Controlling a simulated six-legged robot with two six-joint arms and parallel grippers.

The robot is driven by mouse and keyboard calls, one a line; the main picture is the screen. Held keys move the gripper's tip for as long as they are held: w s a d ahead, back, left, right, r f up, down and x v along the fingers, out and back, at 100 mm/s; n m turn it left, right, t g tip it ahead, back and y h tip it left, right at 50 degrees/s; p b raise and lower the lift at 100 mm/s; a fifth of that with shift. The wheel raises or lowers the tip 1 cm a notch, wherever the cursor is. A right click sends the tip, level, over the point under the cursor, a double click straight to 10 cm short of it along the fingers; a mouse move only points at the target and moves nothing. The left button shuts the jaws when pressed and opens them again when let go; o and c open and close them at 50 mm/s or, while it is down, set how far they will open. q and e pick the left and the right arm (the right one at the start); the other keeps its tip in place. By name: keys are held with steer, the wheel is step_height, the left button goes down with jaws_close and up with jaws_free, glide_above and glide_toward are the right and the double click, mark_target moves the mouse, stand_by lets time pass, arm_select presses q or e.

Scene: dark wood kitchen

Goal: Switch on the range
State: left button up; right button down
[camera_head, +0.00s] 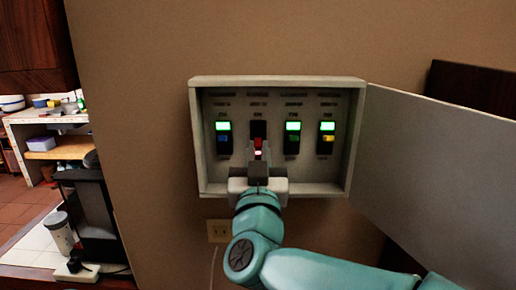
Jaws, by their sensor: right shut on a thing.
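A grey breaker box (194,140) hangs open on the brown wall, with a row of switches inside. The second switch from the left has a red lever (258,143) and a dark upper part, with a small pale-red glow low on it. The others show lit green tops, with a blue lever (224,138) at the far left and a yellow lever (327,139) at the far right. The labels are too small to read. My right gripper (258,162) is at the red lever from below, shut on it, and hides the switch's lower part. My left gripper is not in view.
The box's grey door (440,170) stands swung open to the right, beside my right arm. A wall outlet (219,231) with a cord is below the box. At the left are a black appliance (90,215) and shelves with dishes.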

steer(key=r+g+p, duration=0.1)
steer(key=p, duration=0.1)
steer(key=r+g+p, duration=0.1)
steer(key=p, duration=0.1)
steer(key=shift+s+r, duration=0.2)
steer(key=shift+r, duration=0.05)
steer(key=shift+r+g+p, duration=0.1)
steer(key=shift+g+p, duration=0.2)
steer(key=shift+p, duration=0.3)
steer(key=shift+r+g, duration=0.15)
steer(key=shift+g, duration=0.65)
steer(key=shift+w+r+g, duration=0.1)
steer(key=shift+r+g, duration=0.15)
steer(key=shift+g, duration=0.45)
steer(key=shift+w+r+g, duration=0.1)
steer(key=shift+r+g, duration=0.1)
steer(key=shift+g, duration=0.5)
steer(key=shift+r, duration=0.1)
steer(key=c, duration=1.1)
jaws_free()
steer(key=shift+s, duration=0.25)
